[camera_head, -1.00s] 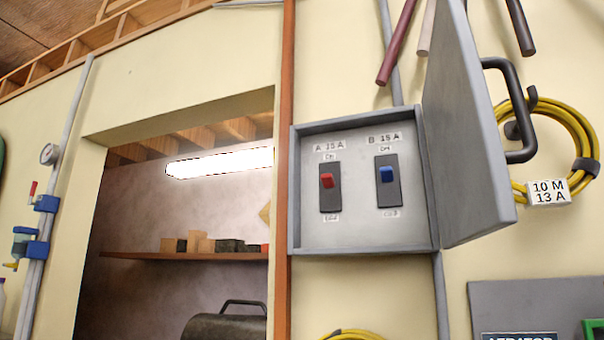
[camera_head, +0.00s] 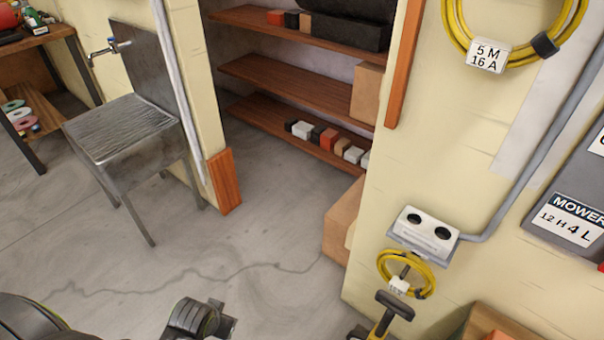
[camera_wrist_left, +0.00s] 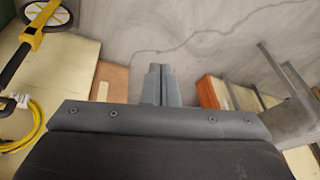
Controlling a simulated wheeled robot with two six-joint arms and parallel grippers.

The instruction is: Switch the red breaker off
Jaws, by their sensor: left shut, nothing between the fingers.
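The red breaker and its grey panel box are out of both current views. My left gripper shows in the left wrist view (camera_wrist_left: 160,85), its two fingers together with nothing between them, over the concrete floor. A dark part of my left arm shows at the bottom of the head view. My right gripper is in neither view.
A metal sink (camera_head: 130,130) stands at left by a doorway with wooden shelves (camera_head: 300,85). On the right wall are a white socket box (camera_head: 424,232) and yellow cable coils (camera_head: 515,40). A yellow-and-black tool (camera_head: 388,318) stands below. The middle floor (camera_head: 220,265) is clear.

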